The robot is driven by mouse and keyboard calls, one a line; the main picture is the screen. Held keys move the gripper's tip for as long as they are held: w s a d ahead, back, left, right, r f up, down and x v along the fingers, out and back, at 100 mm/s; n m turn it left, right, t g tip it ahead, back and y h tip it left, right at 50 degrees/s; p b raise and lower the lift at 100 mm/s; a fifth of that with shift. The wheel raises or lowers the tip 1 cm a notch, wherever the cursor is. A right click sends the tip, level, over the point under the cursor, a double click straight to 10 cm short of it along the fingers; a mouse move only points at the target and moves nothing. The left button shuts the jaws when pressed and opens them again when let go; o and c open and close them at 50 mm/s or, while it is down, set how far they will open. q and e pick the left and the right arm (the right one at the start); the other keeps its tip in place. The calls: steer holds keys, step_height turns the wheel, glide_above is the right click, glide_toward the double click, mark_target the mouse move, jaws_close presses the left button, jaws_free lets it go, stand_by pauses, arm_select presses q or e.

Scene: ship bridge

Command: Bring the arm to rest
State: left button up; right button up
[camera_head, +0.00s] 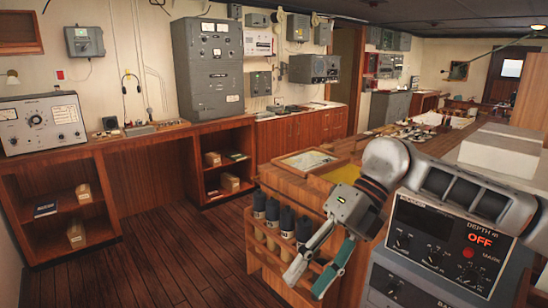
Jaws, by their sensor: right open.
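My right arm comes in from the right, over a grey instrument console (440,250) whose red display reads OFF. My right gripper (306,285) points down and to the left, with its fingers apart and nothing between them. One finger is pale grey and the other is green. The gripper is in front of a wooden cabinet with a rack that holds several dark-capped bottles (272,213). I cannot tell how far apart they are. My left gripper does not show.
A wooden desk (120,137) with open shelves and a grey meter box (42,122) stands at the left. A tall grey cabinet (209,68) is at the back wall. A shallow framed tray (310,161) lies on the wooden cabinet. The plank floor (170,255) at lower left is clear.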

steer(key=s+a+r+m+y, duration=0.1)
steer(key=s+a+m+y, duration=0.1)
steer(key=a+y, duration=0.45)
steer(key=s+a+r+m+y, duration=0.1)
steer(key=a+m+y, duration=0.1)
steer(key=a+y, duration=0.45)
steer(key=w+d+f+m+t+h, duration=0.45)
steer(key=d+f+m+t, duration=0.25)
steer(key=f+m+t, duration=0.5)
steer(key=w+d+f+m+t+h, duration=0.45)
steer(key=d+f+m+t, duration=0.35)
steer(key=m, duration=0.6)
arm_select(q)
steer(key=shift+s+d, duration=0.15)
arm_select(e)
steer(key=s+d+f+m+g+h, duration=0.1)
steer(key=s+d+f+m+h, duration=0.1)
steer(key=s+f, duration=0.4)
steer(key=s+d+f+m+g+h, duration=0.2)
steer(key=s+d+f+h, duration=0.2)
steer(key=f, duration=0.8)
steer(key=s+d+f+m+g+h, duration=0.2)
steer(key=s+d+f+m+h, duration=0.1)
steer(key=s+d+f, duration=0.4)
step_height(320, 180, down, 2)
steer(key=shift+s+d, duration=0.35)
steer(key=shift+s, duration=0.65)
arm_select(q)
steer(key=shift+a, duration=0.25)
